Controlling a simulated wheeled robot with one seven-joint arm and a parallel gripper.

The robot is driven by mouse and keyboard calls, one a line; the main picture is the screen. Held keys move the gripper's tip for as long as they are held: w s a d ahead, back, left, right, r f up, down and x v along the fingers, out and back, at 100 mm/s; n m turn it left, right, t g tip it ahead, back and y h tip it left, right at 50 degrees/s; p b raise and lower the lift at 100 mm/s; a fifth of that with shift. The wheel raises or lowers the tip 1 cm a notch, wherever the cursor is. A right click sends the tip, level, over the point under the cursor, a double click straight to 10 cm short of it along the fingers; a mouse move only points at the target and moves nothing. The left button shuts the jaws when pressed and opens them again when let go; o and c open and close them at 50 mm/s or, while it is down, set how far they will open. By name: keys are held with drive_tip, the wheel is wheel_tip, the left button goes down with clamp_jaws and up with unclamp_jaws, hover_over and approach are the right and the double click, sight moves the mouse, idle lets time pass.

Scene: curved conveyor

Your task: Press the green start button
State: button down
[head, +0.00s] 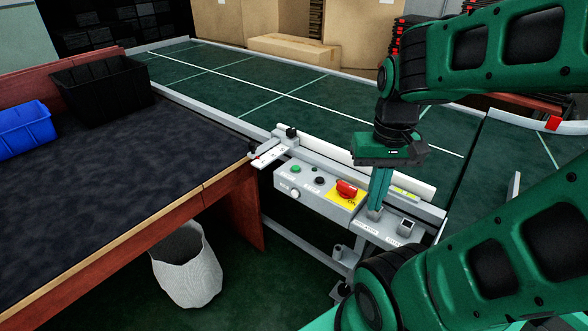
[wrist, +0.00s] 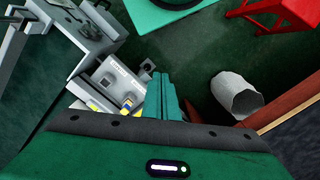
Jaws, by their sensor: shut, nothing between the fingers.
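The green start button (head: 294,169) is a small round button at the left end of the grey control box (head: 308,188) on the conveyor's near side. A black button (head: 319,181) and a red switch on a yellow plate (head: 346,189) sit to its right. My gripper (head: 375,210) is shut and empty, pointing down over the right end of the control panel, right of the red switch. In the wrist view my gripper (wrist: 163,100) shows beside part of the panel (wrist: 118,80). I cannot make out the green button there.
A dark-topped workbench (head: 120,160) with a blue bin (head: 24,130) and a black bin (head: 102,88) stands at left. A white waste bin (head: 187,265) is on the floor below it. The green conveyor belt (head: 260,85) behind the panel is mostly clear, with a cardboard box (head: 294,47) at its far side.

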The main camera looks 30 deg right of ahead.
drive_tip(key=m+t+h, duration=0.1)
drive_tip(key=m+t, duration=0.3)
drive_tip(key=t, duration=0.5)
hover_over(297, 169)
wheel_tip(297, 169, down, 8)
drive_tip(key=shift+r, duration=0.1)
drive_tip(key=shift+f, duration=4.4)
drive_tip(key=shift+f, duration=0.15)
drive_tip(key=shift+f, duration=0.25)
